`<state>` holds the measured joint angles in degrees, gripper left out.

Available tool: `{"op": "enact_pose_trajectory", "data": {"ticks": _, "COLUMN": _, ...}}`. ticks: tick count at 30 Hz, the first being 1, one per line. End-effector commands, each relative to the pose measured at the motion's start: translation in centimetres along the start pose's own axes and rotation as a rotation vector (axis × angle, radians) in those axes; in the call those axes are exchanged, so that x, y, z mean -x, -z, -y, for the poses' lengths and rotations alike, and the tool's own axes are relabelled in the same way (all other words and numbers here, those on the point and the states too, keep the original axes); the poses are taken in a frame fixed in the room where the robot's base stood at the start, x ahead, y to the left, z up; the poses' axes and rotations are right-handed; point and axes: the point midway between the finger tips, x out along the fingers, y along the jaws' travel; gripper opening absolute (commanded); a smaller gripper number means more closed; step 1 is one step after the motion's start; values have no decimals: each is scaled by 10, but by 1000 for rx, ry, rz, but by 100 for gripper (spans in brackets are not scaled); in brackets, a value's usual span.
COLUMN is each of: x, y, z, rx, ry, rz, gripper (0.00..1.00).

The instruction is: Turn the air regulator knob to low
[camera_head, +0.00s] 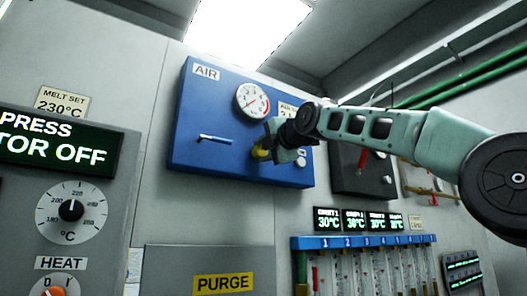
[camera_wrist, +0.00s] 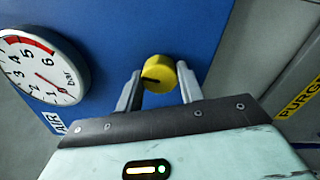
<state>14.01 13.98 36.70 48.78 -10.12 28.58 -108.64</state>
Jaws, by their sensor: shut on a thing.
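The air regulator knob is a yellow round knob (camera_wrist: 158,74) with a dark mark on its face, on the blue AIR panel (camera_head: 190,112). In the wrist view it sits between the two fingers of my gripper (camera_wrist: 160,88), which is shut on it. In the head view my gripper (camera_head: 266,150) reaches the panel from the right, and only a bit of the yellow knob (camera_head: 259,154) shows beside it. A round bar gauge (camera_wrist: 40,68) is on the same panel; it also shows in the head view (camera_head: 252,102) above the knob. The setting labels around the knob are hidden or unreadable.
A lever handle (camera_head: 215,140) sticks out on the panel left of my gripper. Numbered flow tubes (camera_head: 365,243) stand below. A dial (camera_head: 71,210) and a PRESS display (camera_head: 58,143) are at the left.

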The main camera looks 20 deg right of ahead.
Motion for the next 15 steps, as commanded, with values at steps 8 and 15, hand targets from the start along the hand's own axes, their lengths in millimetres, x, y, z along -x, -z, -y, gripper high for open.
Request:
{"op": "enact_pose_trajectory", "data": {"ticks": 8, "x": -1, "y": 1, "z": 2, "rx": 116, "ry": 6, "rz": -5, "gripper": 15}}
{"op": "enact_pose_trajectory", "data": {"ticks": 15, "x": -1, "y": 1, "z": 2, "rx": 151, "ry": 7, "rz": -6, "gripper": 15}}
